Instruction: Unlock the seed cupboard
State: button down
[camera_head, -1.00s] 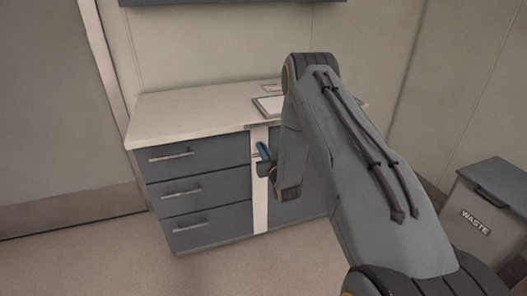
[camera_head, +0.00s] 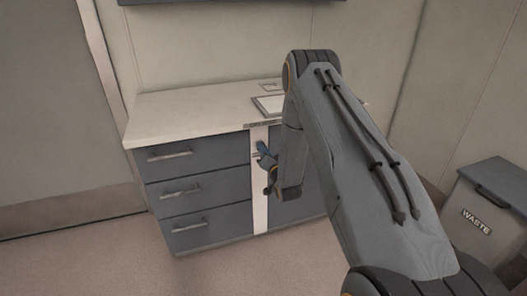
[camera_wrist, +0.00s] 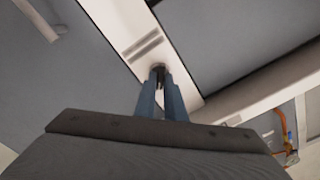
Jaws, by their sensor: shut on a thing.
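The seed cupboard (camera_head: 301,205) is the grey door front right of the white upright strip (camera_head: 259,190), mostly hidden behind my arm. My gripper (camera_head: 262,149) is at the upper part of the strip, below the worktop edge. In the wrist view its blue fingers (camera_wrist: 160,84) are close together on a small dark piece (camera_wrist: 158,70), which looks like a key at the lock on the strip. The fingers hide most of it, so I cannot tell how deep it sits.
Three grey drawers with bar handles (camera_head: 179,190) are left of the strip. The pale worktop (camera_head: 185,112) above holds a framed flat item (camera_head: 270,104). A grey waste bin (camera_head: 480,222) stands at right. Floor in front of the drawers is clear.

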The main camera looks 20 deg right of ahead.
jog(key=m, duration=0.9)
jog(key=shift+f+b, duration=0.2)
jog(key=shift+b, duration=0.2)
jog(key=shift+m, duration=0.4)
jog(key=c, duration=1.8)
grip_release()
jog(key=shift+c, duration=0.2)
jog(key=s, duration=0.8)
jog(key=shift+w+r, duration=0.1)
